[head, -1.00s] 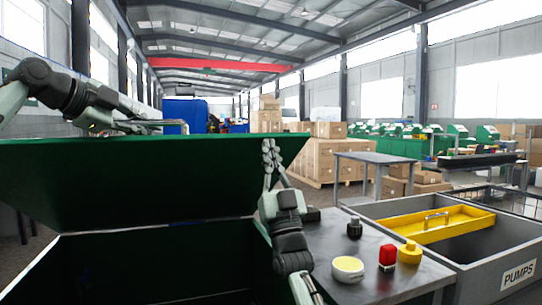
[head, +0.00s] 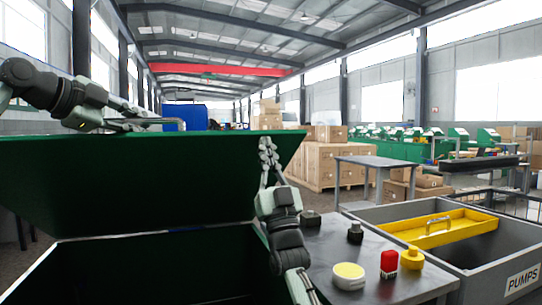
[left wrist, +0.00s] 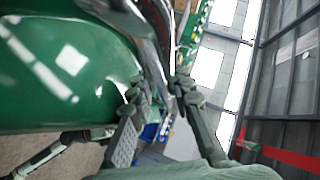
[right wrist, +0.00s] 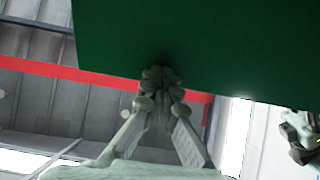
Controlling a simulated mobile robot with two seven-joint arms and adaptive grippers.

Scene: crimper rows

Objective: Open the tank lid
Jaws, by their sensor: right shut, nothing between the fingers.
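The green tank lid (head: 130,185) is raised and steeply tilted over the open, dark tank (head: 150,265). My left gripper (head: 150,124) is at the lid's top edge. In the left wrist view its fingers (left wrist: 158,92) are on either side of the chrome lid handle (left wrist: 150,45) and look closed on it. My right gripper (head: 268,150) is shut and empty, pointing up in front of the lid's right part. In the right wrist view its closed fingertips (right wrist: 160,78) overlap the lid's green face (right wrist: 200,45), at or very close to it.
Right of the tank, a metal table holds a cream-and-yellow disc (head: 348,275), a red block (head: 389,263), a yellow knobbed part (head: 411,258) and dark parts (head: 355,233). Beyond it stands a grey PUMPS bin (head: 480,285) with a yellow tray (head: 440,228).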

